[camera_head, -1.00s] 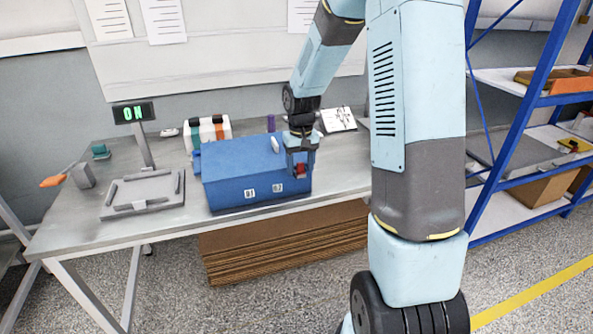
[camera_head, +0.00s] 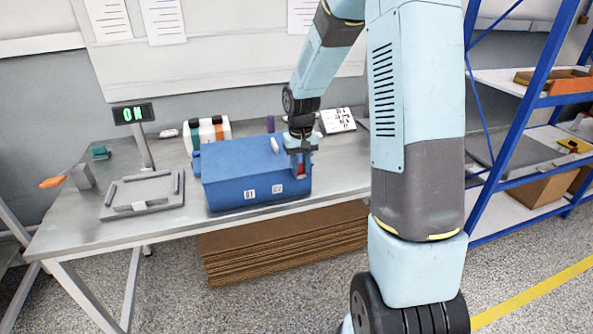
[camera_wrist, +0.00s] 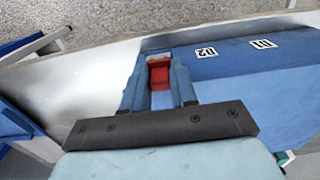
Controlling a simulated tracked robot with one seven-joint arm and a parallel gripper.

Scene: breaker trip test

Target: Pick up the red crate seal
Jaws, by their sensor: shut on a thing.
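The red crate seal (camera_wrist: 159,76) is between the fingers of my gripper (camera_wrist: 157,80) in the wrist view, and the fingers are shut on it. In the head view the seal (camera_head: 301,171) shows as a small red patch below my gripper (camera_head: 299,165), at the right end of the blue crate (camera_head: 238,176). The crate stands closed on the table and carries two white labels on its front. The blue crate also fills the right of the wrist view (camera_wrist: 226,66). I cannot tell whether the seal touches the crate.
The grey table (camera_head: 75,226) also holds a scale (camera_head: 142,193) with an "ON" display (camera_head: 133,114), an orange-handled lever (camera_head: 53,182) and striped rolls or bottles (camera_head: 207,132). A blue shelf rack (camera_head: 515,150) stands to the right. Flat cardboard (camera_head: 285,242) is stacked below the table.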

